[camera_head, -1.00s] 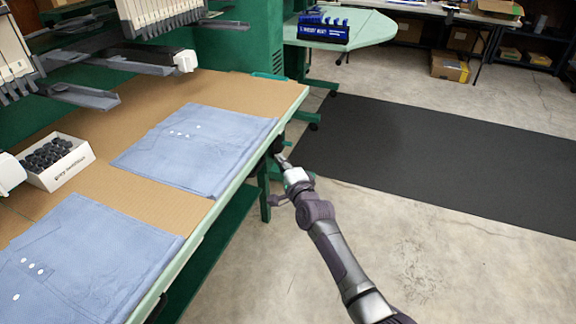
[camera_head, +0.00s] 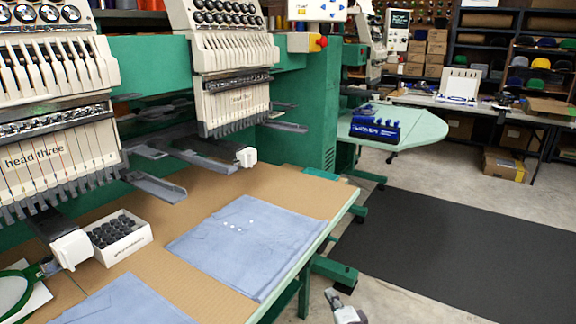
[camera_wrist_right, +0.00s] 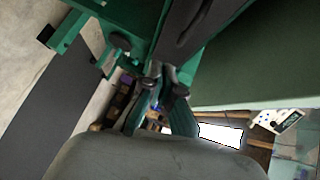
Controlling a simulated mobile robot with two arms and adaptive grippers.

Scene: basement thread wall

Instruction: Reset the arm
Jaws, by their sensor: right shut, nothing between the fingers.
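My right gripper (camera_head: 334,296) shows at the bottom edge of the head view, in front of the table's near edge, over the concrete floor. Only its tip and a bit of grey wrist are in the picture. In the right wrist view my right gripper (camera_wrist_right: 166,78) is shut with nothing between its fingers, and green framework shows beyond it. The rest of the right arm is cut off by the head view's lower edge. My left gripper is in neither view.
The work table (camera_head: 262,186) holds two folded blue shirts (camera_head: 245,245) and a white box (camera_head: 120,250) of black bobbins. Embroidery machine heads (camera_head: 232,95) overhang it. A blue rack (camera_head: 375,125) stands on a pale green side table. A dark mat (camera_head: 455,250) lies on open floor.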

